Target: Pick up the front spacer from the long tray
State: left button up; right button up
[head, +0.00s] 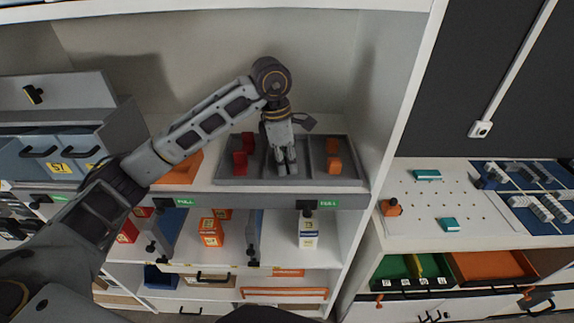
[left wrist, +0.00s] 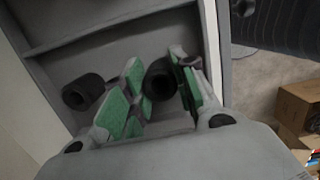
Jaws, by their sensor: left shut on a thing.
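The long tray (head: 325,183) sits on the shelf and is split into compartments. My left gripper (head: 287,167) points down into its middle compartment. In the left wrist view the green-padded fingers (left wrist: 158,92) are shut on a black, round, hollow spacer (left wrist: 160,76). A second black spacer (left wrist: 82,92) lies on the grey tray floor, to the left of the fingers and apart from the held one. In the head view my gripper hides the spacers. I cannot tell whether the held spacer still touches the tray floor. My right gripper is not in view.
Red blocks (head: 240,162) stand in the tray's left compartment and orange blocks (head: 333,155) in its right one. The shelf's white side panel (head: 395,100) rises close to the right. Grey drawers (head: 70,150) stand at left. A pegboard table (head: 455,200) is at right.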

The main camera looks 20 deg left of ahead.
aim_at(287, 163)
pick_arm(q)
jog(key=shift+r, duration=0.15)
jog(key=shift+r+b, duration=0.45)
jog(key=shift+r, duration=1.1)
jog(key=shift+s+d, duration=0.2)
jog(key=shift+s, duration=0.45)
jog(key=s+d+b, duration=0.1)
jog(key=s+d, duration=0.1)
jog(key=s, duration=0.6)
jog(key=s+d+b, duration=0.2)
jog(key=s, duration=0.6)
jog(key=shift+d, duration=0.3)
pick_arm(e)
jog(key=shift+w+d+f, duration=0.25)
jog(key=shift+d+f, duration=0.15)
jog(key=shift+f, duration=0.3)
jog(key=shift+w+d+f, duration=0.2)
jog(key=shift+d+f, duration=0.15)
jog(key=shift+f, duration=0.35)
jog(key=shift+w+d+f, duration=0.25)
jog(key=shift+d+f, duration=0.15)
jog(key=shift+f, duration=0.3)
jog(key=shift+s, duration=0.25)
